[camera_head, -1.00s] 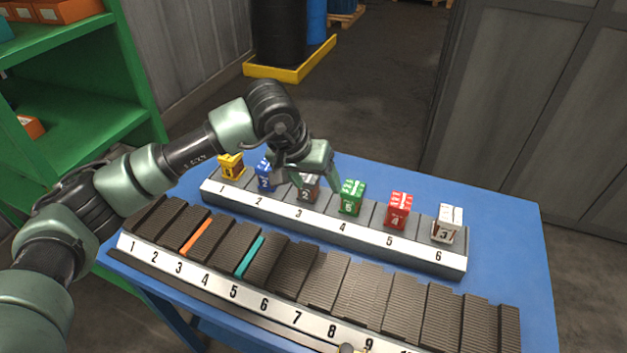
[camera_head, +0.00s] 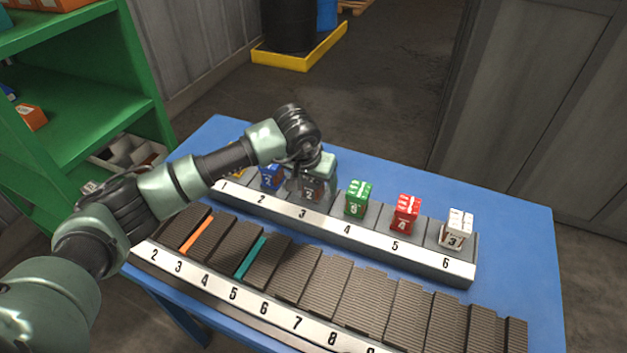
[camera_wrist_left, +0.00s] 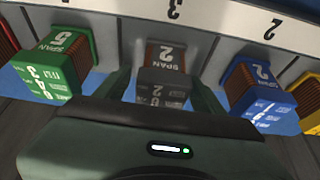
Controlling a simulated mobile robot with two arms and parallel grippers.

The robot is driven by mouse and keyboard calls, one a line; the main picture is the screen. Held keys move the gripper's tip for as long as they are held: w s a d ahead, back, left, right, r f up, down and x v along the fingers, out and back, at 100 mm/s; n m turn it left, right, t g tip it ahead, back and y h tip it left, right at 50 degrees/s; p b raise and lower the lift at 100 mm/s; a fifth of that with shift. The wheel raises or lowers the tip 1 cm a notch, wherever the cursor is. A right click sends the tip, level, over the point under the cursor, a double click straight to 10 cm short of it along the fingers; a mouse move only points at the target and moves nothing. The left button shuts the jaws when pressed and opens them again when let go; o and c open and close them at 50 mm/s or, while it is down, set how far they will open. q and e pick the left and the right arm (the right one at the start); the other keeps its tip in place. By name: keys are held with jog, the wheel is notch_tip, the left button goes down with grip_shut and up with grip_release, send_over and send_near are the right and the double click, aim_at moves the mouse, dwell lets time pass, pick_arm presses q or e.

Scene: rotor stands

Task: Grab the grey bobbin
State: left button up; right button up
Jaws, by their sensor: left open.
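The grey bobbin (camera_wrist_left: 163,86) stands in slot 3 of the rear numbered stand (camera_head: 345,230). It has a brown winding and a "SPAN 2" label. In the head view the grey bobbin (camera_head: 312,188) is partly covered by my left gripper (camera_head: 314,182). In the left wrist view my left gripper (camera_wrist_left: 160,85) is open, with one finger on each side of the bobbin. I cannot tell whether the fingers touch it. My right gripper is not in view.
A blue bobbin (camera_head: 271,176) and a green bobbin (camera_head: 357,199) stand in the neighbouring slots. Red (camera_head: 406,213) and white (camera_head: 457,229) bobbins stand further right. A yellow one (camera_head: 236,172) is mostly behind my arm. A front rack (camera_head: 295,318) holds dark ribbed blocks.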

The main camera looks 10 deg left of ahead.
pick_arm(q)
jog(key=shift+s, duration=0.1)
jog(key=shift+c, duration=0.3)
grip_shut()
jog(key=shift+r, duration=0.1)
jog(key=shift+r, duration=0.1)
